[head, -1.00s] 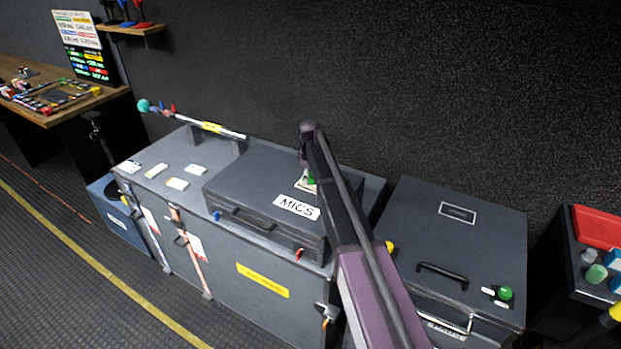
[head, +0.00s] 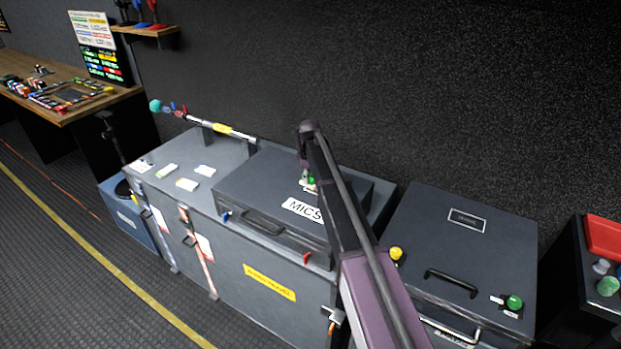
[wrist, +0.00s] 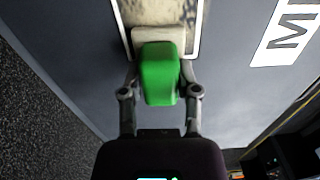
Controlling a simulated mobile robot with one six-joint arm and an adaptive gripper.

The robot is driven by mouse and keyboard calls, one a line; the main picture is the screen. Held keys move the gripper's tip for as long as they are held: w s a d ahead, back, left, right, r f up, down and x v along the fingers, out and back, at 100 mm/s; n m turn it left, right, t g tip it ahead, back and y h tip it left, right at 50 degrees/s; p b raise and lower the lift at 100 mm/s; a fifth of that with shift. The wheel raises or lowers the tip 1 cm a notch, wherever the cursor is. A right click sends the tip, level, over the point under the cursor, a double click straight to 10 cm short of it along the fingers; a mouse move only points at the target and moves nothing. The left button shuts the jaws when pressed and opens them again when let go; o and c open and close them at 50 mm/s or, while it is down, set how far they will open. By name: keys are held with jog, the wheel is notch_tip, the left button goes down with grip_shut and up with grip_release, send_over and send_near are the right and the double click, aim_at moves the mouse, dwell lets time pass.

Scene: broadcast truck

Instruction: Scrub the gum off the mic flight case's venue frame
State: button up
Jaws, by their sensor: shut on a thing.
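The mic flight case (head: 262,187) is a dark grey case with a white MICS label, lying on a larger grey trunk. In the wrist view its venue frame (wrist: 200,32) is a white-edged rectangle with a mottled beige, dirty-looking surface inside; gum cannot be told apart there. My gripper (wrist: 160,82) is shut on a scrubber (wrist: 160,72) with a green handle and a cream pad. The pad lies over the lower end of the frame; whether it touches cannot be told. In the head view my arm hides most of the frame and part of the label.
The large trunk (head: 200,215) carries small cards and a pole with a yellow band (head: 222,128) behind. Another dark case (head: 455,245) with a green knob (head: 515,302) stands right. A red tray (head: 605,236) is at far right. A wooden desk (head: 70,95) stands far left.

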jog(key=shift+f, duration=0.15)
jog(key=shift+s+d, duration=0.1)
jog(key=shift+s, duration=0.05)
jog(key=shift+s+d, duration=0.3)
jog(key=shift+d, duration=0.05)
jog(key=shift+s+d, duration=0.4)
jog(key=shift+d, duration=0.2)
jog(key=shift+s+d, duration=0.35)
jog(key=shift+d, duration=0.25)
jog(key=shift+d, duration=0.1)
jog(key=shift+s+d, duration=1.25)
jog(key=shift+d, duration=0.3)
jog(key=shift+d, duration=0.1)
jog(key=shift+s+d, duration=0.55)
jog(key=shift+d, duration=0.2)
jog(key=shift+s+d, duration=0.55)
jog(key=shift+d, duration=0.2)
